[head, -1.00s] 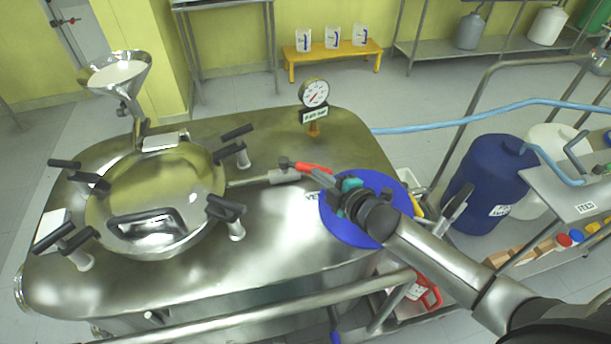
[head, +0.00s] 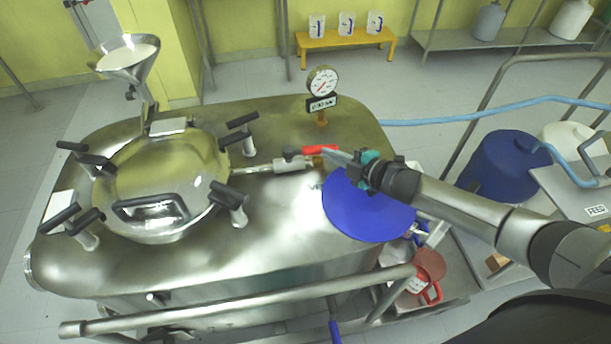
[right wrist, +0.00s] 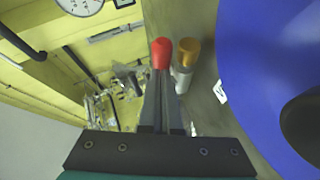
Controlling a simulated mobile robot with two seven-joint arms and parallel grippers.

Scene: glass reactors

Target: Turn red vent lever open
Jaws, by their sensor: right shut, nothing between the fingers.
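The red vent lever (head: 319,149) sits on a valve (head: 292,163) at the end of a thin pipe on the steel reactor lid, right of the round hatch. It points right in the head view. My right gripper (head: 328,155) is shut and empty, with its fingertips close beside the lever's right end. In the right wrist view the lever's red end (right wrist: 162,52) shows right at the tips of the closed fingers (right wrist: 161,80); I cannot tell whether they touch. A brass-coloured outlet (right wrist: 189,50) shows beside it. My left gripper is not in view.
A pressure gauge (head: 322,81) stands behind the lever. A blue disc (head: 365,215) lies just below my right gripper. The domed hatch (head: 160,165) with black clamp handles is at left. A steel rail (head: 240,301) runs along the front.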

